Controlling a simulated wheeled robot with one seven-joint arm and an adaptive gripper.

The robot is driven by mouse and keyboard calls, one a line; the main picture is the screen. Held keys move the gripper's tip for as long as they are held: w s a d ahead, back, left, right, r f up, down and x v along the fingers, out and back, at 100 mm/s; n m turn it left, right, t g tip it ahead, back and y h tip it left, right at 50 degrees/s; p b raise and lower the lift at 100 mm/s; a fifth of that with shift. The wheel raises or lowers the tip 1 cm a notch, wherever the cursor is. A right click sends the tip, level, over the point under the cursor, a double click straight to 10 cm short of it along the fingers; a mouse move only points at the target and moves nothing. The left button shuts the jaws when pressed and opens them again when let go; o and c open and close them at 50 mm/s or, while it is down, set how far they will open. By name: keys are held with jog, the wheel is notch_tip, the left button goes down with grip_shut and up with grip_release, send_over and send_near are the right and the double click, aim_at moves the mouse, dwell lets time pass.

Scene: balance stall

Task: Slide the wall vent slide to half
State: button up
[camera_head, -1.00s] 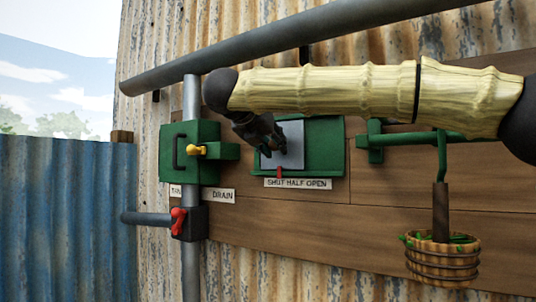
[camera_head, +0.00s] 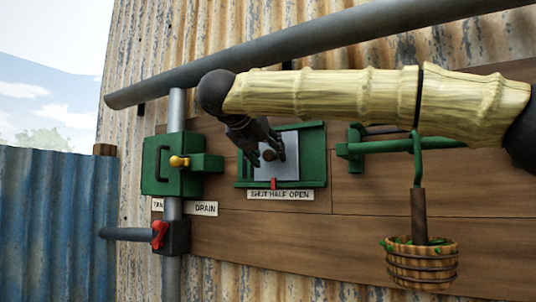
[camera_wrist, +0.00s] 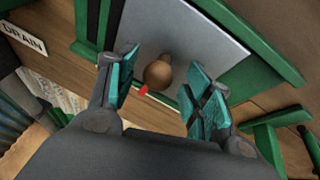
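The wall vent is a green frame (camera_head: 314,160) with a grey sliding plate (camera_head: 291,142) and a brown knob (camera_head: 269,155). Its red pointer (camera_head: 274,184) stands near the left part of HALF on the label (camera_head: 300,196) reading SHUT HALF OPEN. My gripper (camera_head: 274,146) is at the plate, around the knob. In the wrist view the open fingers (camera_wrist: 165,80) stand on either side of the knob (camera_wrist: 158,73). Whether the left finger touches is unclear. The plate (camera_wrist: 175,35) lies beyond.
A green box with a yellow knob (camera_head: 179,162) and a red valve handle (camera_head: 159,235) are on the left. A grey pipe (camera_head: 300,44) runs above. A green bar with a hanging basket (camera_head: 421,267) is on the right.

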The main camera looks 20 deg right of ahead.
jog(key=shift+w+f, duration=0.15)
jog(key=shift+w, duration=0.05)
jog(key=v, duration=1.2)
jog(key=shift+s+d, duration=0.1)
jog(key=shift+s, duration=0.05)
